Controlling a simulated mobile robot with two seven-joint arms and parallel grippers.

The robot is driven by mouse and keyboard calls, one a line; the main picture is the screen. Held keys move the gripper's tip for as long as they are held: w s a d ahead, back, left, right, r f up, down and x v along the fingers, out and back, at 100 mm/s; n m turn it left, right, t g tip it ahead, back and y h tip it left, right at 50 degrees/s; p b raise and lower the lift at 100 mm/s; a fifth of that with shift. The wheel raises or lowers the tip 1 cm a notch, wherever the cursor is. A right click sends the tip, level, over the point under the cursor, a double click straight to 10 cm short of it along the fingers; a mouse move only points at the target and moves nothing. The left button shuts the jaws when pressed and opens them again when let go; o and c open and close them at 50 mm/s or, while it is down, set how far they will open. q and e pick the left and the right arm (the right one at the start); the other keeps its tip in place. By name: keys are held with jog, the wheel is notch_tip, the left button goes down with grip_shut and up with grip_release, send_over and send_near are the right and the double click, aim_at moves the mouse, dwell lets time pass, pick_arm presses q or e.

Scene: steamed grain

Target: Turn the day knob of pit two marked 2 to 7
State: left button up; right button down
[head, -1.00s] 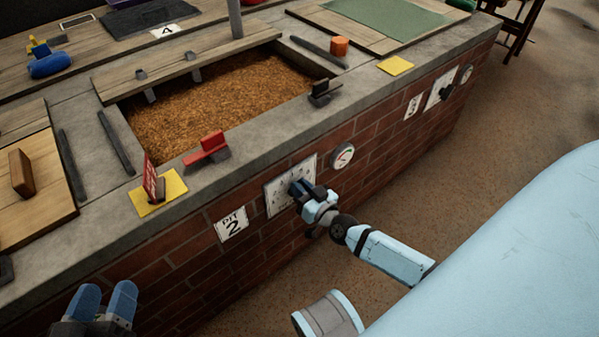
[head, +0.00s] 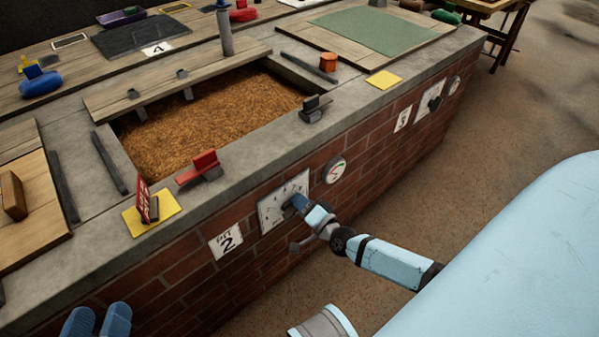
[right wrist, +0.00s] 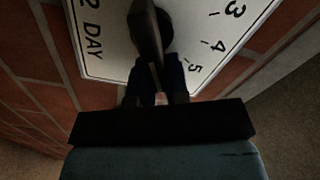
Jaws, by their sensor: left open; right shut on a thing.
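The day dial of pit two is a white plate (head: 268,214) on the brick wall, just right of the "PIT 2" sign (head: 226,240). In the right wrist view the plate (right wrist: 105,40) shows "2 DAY" at the left and 3, 4 and 5 at the right. The dark day knob (right wrist: 148,30) is at its centre. My right gripper (head: 296,203) is at the dial, its blue fingers (right wrist: 157,85) shut on the knob's lower end. The knob's setting cannot be read. My left gripper (head: 98,320) is open and empty at the bottom left, partly out of frame.
A round gauge (head: 335,170) is on the wall right of the dial. Open floor lies to the right.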

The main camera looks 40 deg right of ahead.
jog(key=m, duration=0.1)
jog(key=f+m, duration=0.1)
jog(key=m, duration=0.1)
jog(key=shift+s+a+f+b, duration=0.15)
jog(key=shift+f+b, duration=0.15)
jog(key=shift+b, duration=0.1)
pick_arm(q)
jog(key=shift+w+a+f+m, duration=0.1)
jog(key=shift+w+f+m, duration=0.1)
jog(key=shift+f+m, duration=0.15)
pick_arm(e)
jog(key=shift+f+m, duration=0.25)
jog(key=shift+m, duration=0.95)
pick_arm(q)
jog(key=shift+b, duration=0.3)
jog(key=shift+f, duration=0.1)
pick_arm(e)
jog(key=c, duration=1.1)
grip_release()
jog(key=shift+r, duration=0.1)
pick_arm(q)
jog(key=shift+a, duration=0.1)
